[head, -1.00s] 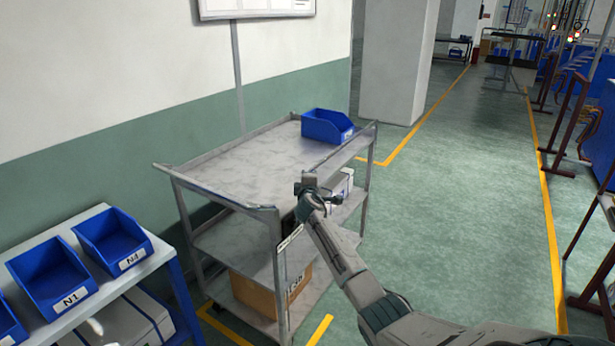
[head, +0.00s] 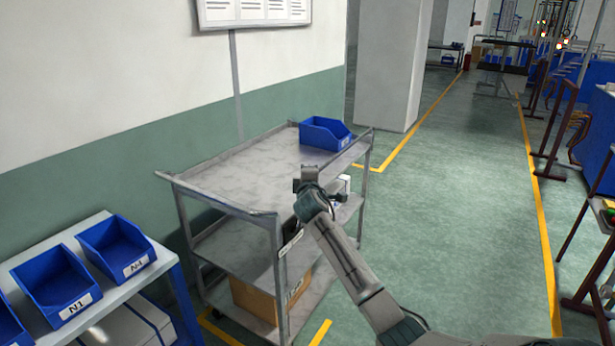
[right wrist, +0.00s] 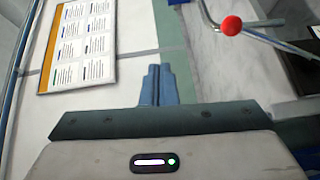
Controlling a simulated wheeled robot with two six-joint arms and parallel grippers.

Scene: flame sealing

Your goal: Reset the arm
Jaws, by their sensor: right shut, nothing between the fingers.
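My right arm comes in from the lower right of the head view. Its gripper (head: 308,174) is raised in front of the grey metal cart and overlaps the cart's right side in the picture; the gap between them is hard to judge. In the right wrist view the two blue-grey fingers (right wrist: 158,84) are together, with nothing between them. My left gripper is not in view.
The grey cart (head: 240,175) carries a blue bin (head: 325,134) on top and a cardboard box (head: 262,302) below. A side table with blue bins (head: 54,283) stands at lower left. The green floor (head: 455,210) to the right is open. A red ball (right wrist: 231,25) shows in the wrist view.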

